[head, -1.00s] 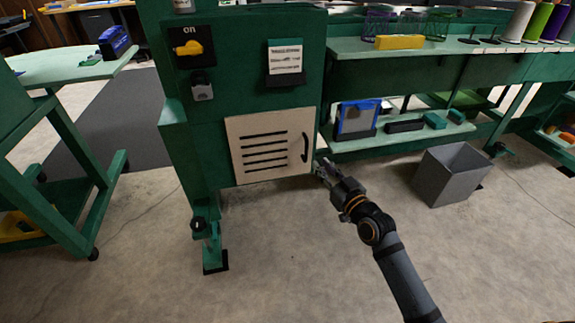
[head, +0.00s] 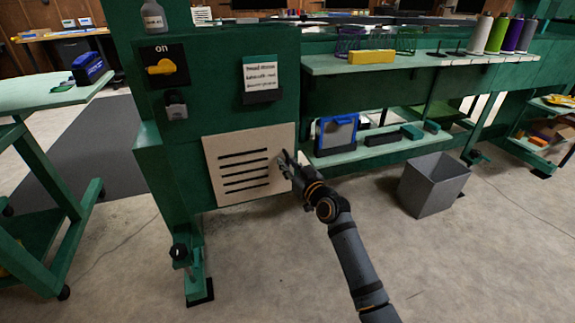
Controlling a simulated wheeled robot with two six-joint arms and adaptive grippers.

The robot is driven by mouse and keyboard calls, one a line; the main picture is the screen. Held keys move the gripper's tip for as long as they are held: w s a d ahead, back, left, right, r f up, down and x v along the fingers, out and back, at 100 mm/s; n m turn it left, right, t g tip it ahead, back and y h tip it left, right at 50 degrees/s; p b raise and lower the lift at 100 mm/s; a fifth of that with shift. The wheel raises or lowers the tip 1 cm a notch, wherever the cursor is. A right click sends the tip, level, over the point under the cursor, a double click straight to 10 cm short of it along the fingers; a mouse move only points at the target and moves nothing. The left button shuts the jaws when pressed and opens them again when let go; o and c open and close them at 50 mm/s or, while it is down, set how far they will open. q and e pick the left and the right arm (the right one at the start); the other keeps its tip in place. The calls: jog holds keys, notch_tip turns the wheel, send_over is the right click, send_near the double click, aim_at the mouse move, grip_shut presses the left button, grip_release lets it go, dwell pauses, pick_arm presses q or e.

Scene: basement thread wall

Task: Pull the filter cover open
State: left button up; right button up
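The filter cover (head: 235,185) is a beige panel with several dark slots, low on the front of the green machine (head: 215,60). It looks shut, flush with the machine. My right gripper (head: 284,160) is at the cover's right edge, where the dark curved handle is. The gripper hides the handle. I cannot tell whether its fingers are open or closed around the handle. My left gripper is not in view.
A green shelf unit (head: 400,65) with thread spools stands to the right of the machine. A grey bin (head: 433,184) stands on the floor at the right. A green cart (head: 40,170) is at the left. The floor before the cover is clear.

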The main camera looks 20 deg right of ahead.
jog(key=shift+c, duration=0.4)
grip_shut()
jog(key=shift+s, duration=0.1)
